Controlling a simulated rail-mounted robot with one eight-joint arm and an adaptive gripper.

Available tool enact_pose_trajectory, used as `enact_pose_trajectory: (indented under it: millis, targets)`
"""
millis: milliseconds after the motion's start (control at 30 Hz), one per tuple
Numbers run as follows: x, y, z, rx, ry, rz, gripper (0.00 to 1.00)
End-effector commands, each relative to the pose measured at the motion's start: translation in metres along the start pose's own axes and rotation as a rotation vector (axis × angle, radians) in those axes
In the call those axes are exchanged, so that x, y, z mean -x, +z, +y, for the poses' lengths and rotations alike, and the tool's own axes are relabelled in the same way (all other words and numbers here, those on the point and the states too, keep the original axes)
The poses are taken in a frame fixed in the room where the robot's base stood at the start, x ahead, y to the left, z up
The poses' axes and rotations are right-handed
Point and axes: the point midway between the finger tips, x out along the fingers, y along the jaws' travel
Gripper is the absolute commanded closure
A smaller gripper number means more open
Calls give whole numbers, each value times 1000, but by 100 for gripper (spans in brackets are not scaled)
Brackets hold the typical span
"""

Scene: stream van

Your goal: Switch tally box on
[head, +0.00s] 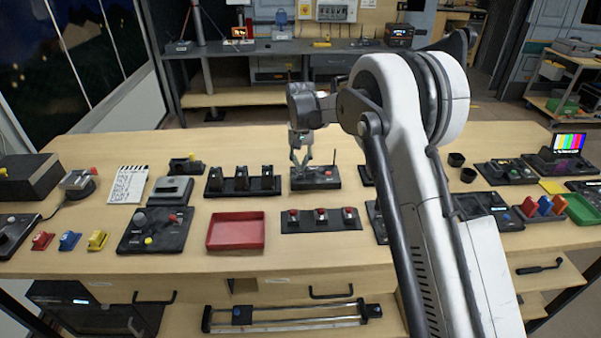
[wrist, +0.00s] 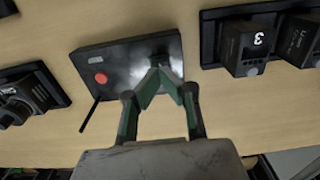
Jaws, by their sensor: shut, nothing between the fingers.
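The tally box appears to be a flat dark box (head: 316,184) at the middle of the bench, with a red dome and a thin black antenna. No label on it can be read. In the wrist view the box (wrist: 120,85) shows the red dome (wrist: 101,78), a small pale plate, and a small dark part by my fingertips that may be its switch. My gripper (wrist: 158,72) is shut and empty, its fingertips over that part. In the head view my gripper (head: 300,166) points down over the box's left half. I cannot tell whether the tips touch it.
A dark rack with several upright units (head: 242,192) stands close left of the box. A panel with three red buttons (head: 321,228) lies in front, beside a red tray (head: 236,246). My arm hides part of the bench to the right. Bare wood shows between these.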

Motion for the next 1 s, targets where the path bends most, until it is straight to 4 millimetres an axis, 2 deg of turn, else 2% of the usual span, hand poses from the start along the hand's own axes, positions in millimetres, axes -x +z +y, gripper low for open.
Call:
enact_pose_trajectory:
  millis: [1000]
  targets:
    - [-13, 0, 0, 0, 0, 0, 100]
